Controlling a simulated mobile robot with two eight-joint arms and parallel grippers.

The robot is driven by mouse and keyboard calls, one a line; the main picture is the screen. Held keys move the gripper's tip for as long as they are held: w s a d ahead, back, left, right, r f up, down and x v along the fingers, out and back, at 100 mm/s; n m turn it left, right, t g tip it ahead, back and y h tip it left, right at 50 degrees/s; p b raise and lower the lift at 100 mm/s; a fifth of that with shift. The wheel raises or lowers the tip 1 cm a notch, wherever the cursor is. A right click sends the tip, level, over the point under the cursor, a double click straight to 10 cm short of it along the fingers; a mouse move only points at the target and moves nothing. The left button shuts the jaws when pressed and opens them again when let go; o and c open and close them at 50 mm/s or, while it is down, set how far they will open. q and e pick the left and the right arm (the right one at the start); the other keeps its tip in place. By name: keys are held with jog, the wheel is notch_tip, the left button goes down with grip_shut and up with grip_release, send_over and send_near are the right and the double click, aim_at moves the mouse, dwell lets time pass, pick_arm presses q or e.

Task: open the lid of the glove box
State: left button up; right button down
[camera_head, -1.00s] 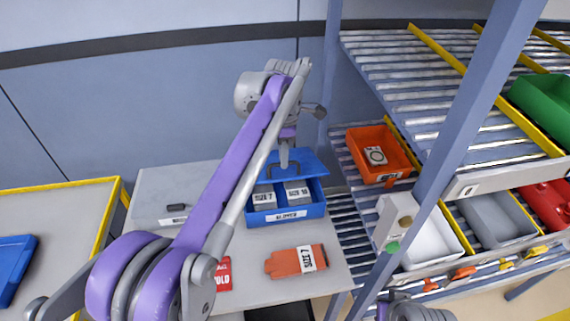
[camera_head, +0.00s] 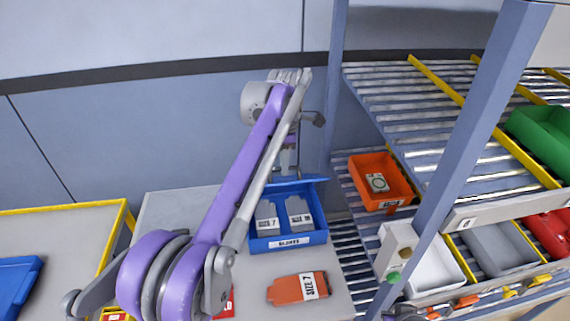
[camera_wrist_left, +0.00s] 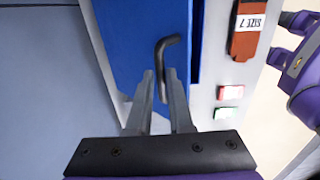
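The blue glove box (camera_head: 262,246) stands at the back right of the grey table. Its blue lid (camera_head: 314,182) is raised and tilted up at the back edge, and two compartments with grey gloves labelled SIZE 7 and SIZE 10 show open below. My left gripper (camera_head: 289,166) is at the lid, above the box. In the left wrist view the lid (camera_wrist_left: 125,45) fills the upper middle, and its black bent handle (camera_wrist_left: 166,48) runs between the fingers of my left gripper (camera_wrist_left: 160,78), which look closed on it. My right gripper does not show clearly.
An orange SIZE 7 glove (camera_head: 298,288) lies in front of the box. A roller rack with an orange bin (camera_head: 380,182), a white bin (camera_head: 433,262) and a green bin (camera_head: 545,135) stands to the right. A wall is close behind the table (camera_head: 170,212).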

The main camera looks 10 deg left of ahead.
pick_arm(q)
jog(key=o, duration=0.4)
jog(key=shift+w+a+f, duration=0.15)
jog(key=shift+w+f, duration=0.05)
jog(key=shift+w, duration=0.15)
jog(key=shift+c, duration=0.2)
jog(key=shift+s, duration=0.1)
jog(key=shift+s+r, duration=0.1)
jog(key=shift+r, duration=0.15)
jog(key=r, duration=0.7)
jog(key=shift+s, duration=0.2)
jog(key=shift+r, duration=0.1)
